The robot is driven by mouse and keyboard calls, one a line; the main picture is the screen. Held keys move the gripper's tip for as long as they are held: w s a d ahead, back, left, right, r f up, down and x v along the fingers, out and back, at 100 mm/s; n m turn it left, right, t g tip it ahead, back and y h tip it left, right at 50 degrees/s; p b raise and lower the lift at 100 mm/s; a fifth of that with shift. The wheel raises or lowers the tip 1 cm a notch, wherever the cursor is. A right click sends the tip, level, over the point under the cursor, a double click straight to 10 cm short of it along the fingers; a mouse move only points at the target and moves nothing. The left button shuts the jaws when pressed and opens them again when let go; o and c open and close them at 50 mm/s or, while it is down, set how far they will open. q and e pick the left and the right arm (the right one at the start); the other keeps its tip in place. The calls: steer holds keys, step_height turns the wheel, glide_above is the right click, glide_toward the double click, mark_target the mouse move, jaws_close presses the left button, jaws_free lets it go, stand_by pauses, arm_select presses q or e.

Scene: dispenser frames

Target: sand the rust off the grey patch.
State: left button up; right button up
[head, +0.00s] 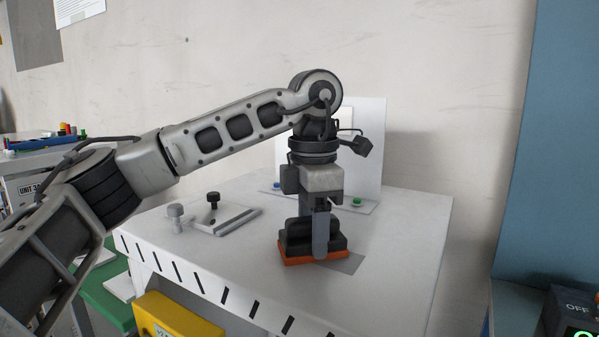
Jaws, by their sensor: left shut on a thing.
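A sanding block (298,259), with a black grip on top and an orange base, rests on the white worktop, as far as I can tell. My left gripper (320,247) points down and is shut on the block's black grip. The grey patch (347,264) is a flat darker area on the worktop, showing to the right of the block and at its front. The block and gripper hide the rest of it. I see no clear rust on the part that shows. My right gripper is not in view.
A white upright panel (365,140) stands behind, with a blue and a green button (357,202) at its foot. A yellow box (180,318) is at the front. The worktop's right side (410,225) is clear.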

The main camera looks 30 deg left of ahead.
arm_select(q)
steer(key=shift+a, duration=0.9)
step_height(320, 180, up, 4)
steer(key=shift+d, duration=0.15)
steer(key=shift+r, duration=2.1)
